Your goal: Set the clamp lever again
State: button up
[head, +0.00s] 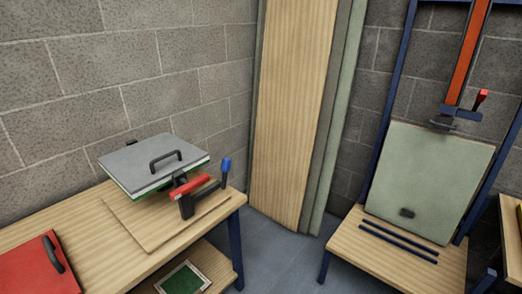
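On the left wooden table stands a press-like stack with a grey lid (140,165), which has a black handle and a green layer under it. At its front right edge is a clamp with a red lever (189,187) lying nearly flat, dark arms, and a blue-tipped handle (226,166) standing upright. On the right, a second red-tipped lever (482,98) stands up from a dark blue bracket above a pale green panel (428,180) on a frame. Whether either clamp grips its panel is too small to tell. My gripper is not in view.
The clamp's stack stands on a wooden board (135,232) on the table (85,262). A red lid with a black handle (28,270) lies front left. A green framed panel (184,280) sits on the lower shelf. Tall boards (290,110) lean in the corner. Grey floor shows between tables.

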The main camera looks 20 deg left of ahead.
aim_at(226, 161)
jog(key=u, duration=0.1)
jog(key=i, duration=1.3)
jog(key=u, duration=0.55)
